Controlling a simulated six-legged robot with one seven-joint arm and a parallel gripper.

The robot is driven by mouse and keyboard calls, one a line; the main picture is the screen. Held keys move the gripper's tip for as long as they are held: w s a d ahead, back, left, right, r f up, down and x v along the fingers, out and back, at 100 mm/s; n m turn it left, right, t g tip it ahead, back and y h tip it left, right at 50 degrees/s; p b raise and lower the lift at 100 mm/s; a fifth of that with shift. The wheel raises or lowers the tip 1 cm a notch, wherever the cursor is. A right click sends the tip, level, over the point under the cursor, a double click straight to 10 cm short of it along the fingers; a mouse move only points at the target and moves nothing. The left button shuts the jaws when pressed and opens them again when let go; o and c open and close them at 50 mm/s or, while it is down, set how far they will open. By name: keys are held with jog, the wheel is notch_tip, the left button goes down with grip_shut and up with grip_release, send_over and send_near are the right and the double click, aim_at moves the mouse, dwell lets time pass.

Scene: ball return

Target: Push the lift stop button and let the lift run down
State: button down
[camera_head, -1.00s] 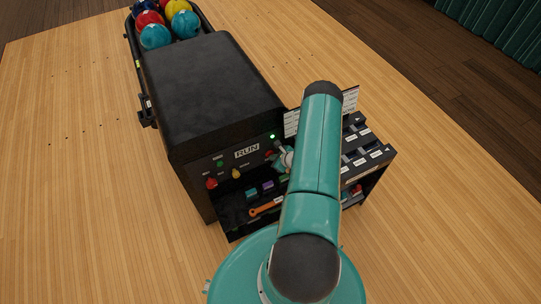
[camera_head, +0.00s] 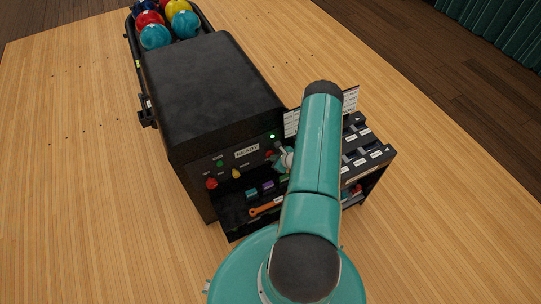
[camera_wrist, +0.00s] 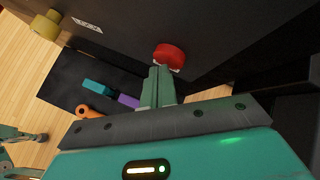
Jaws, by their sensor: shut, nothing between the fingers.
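The black lift machine (camera_head: 212,90) has a front panel with a display (camera_head: 247,151) that reads READY and a lit green lamp (camera_head: 272,136). A round red button (camera_wrist: 168,56) is on the dark panel in the wrist view. My gripper (camera_wrist: 160,74) is shut and empty, its fingertips at the near edge of this button; I cannot tell whether they touch it. In the head view my gripper (camera_head: 282,156) is at the panel's right end, mostly hidden by my arm.
A red knob (camera_head: 211,183), a yellow knob (camera_head: 236,174) and a green button (camera_head: 220,163) are on the panel's left. Below, a tray holds an orange wrench (camera_head: 264,208) and small blocks. A slotted black rack (camera_head: 365,150) stands right. Balls (camera_head: 156,36) lie at the back.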

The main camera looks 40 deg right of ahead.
jog(key=shift+s+a, duration=0.1)
jog(key=shift+s, duration=0.35)
jog(key=shift+s, duration=0.1)
jog(key=shift+s+a, duration=0.25)
jog(key=shift+s, duration=0.5)
jog(key=shift+s+a, duration=0.3)
jog(key=shift+s, duration=0.5)
jog(key=shift+s+a, duration=0.25)
jog(key=shift+s, duration=0.5)
